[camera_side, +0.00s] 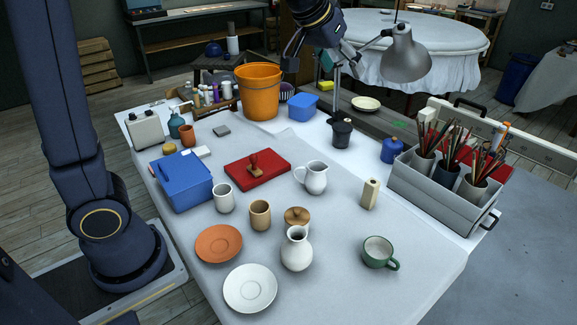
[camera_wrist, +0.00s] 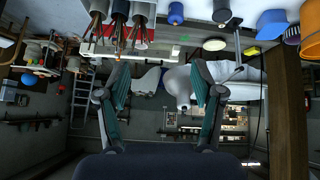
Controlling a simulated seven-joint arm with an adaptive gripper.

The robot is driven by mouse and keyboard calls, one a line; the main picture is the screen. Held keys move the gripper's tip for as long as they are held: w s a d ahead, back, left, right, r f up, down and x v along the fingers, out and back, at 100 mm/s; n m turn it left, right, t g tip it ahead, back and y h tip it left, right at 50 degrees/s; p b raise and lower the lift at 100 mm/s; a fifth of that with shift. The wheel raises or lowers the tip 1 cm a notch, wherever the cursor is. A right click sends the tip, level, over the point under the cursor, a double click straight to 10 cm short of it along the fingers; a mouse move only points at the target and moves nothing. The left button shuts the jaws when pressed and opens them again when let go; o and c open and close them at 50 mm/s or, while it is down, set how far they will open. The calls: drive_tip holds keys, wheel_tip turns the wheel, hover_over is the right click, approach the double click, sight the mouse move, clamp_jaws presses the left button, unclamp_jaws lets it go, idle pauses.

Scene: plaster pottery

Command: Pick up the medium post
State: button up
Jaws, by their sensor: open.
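A small cream upright post (camera_side: 370,194) with a dark hole at its top stands on the white table, right of the white jug. It is the only post-like piece that I can make out, and I cannot tell its size class. My gripper (camera_side: 320,58) is high at the top of the side view, above the back of the table and well apart from the post. In the wrist view, the two fingers of my gripper (camera_wrist: 160,97) are spread wide with nothing between them. I cannot make out the post in the wrist view.
A desk lamp (camera_side: 407,55) and orange bucket (camera_side: 258,92) are near my gripper. Bare table lies before the post.

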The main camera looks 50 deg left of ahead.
drive_tip(key=w+d+f, duration=0.1)
drive_tip(key=w+f, duration=0.4)
drive_tip(key=g, duration=0.3)
hover_over(373, 182)
drive_tip(key=s, duration=0.2)
drive_tip(key=shift+m, duration=0.4)
drive_tip(key=f, duration=2.6)
drive_tip(key=shift+w+d+f, duration=0.2)
drive_tip(key=shift+w+f, duration=0.05)
drive_tip(key=shift+f, duration=0.15)
drive_tip(key=x, duration=0.5)
drive_tip(key=shift+s+a+f, duration=0.15)
drive_tip(key=shift+a+f, duration=0.05)
drive_tip(key=shift+f, duration=0.25)
clamp_jaws()
